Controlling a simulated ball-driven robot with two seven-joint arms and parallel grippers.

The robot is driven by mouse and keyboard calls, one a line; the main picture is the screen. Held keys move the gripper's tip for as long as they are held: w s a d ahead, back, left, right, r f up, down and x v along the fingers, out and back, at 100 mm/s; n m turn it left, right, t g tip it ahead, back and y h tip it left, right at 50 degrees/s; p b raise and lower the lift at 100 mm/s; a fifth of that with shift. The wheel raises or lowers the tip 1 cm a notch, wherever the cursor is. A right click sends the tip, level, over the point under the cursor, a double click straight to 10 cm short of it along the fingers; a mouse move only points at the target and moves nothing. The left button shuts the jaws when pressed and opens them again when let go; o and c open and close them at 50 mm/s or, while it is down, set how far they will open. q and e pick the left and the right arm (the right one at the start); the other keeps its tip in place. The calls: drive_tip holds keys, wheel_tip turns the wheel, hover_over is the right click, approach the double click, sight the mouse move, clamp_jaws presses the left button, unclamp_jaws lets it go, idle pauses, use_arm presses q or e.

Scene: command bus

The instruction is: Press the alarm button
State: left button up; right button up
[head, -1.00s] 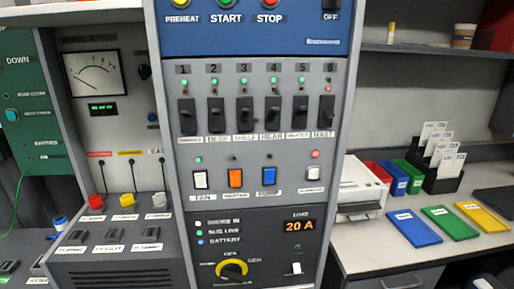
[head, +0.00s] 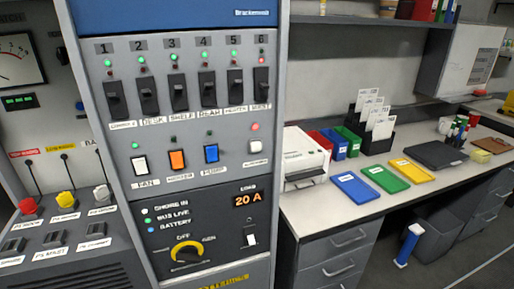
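No button labelled alarm can be made out in the head view. The tall control panel (head: 180,60) stands at left centre, with a row of black numbered switches such as switch 3 (head: 178,93). Below them are a white fan switch (head: 139,165), an orange switch (head: 177,160), a blue pump switch (head: 211,153) and a white switch (head: 255,146) under a red light. A yellow rotary knob (head: 187,251) and a small white toggle (head: 251,239) sit lower, by a 20 A display (head: 248,198). Neither of my grippers is in view.
A desk (head: 300,216) runs to the right, with a white printer (head: 305,160), blue, green and yellow trays (head: 411,171), a card rack (head: 378,140) and a black folder (head: 436,155). A grey bin (head: 428,235) and a blue-and-white cylinder (head: 409,244) are on the floor at right.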

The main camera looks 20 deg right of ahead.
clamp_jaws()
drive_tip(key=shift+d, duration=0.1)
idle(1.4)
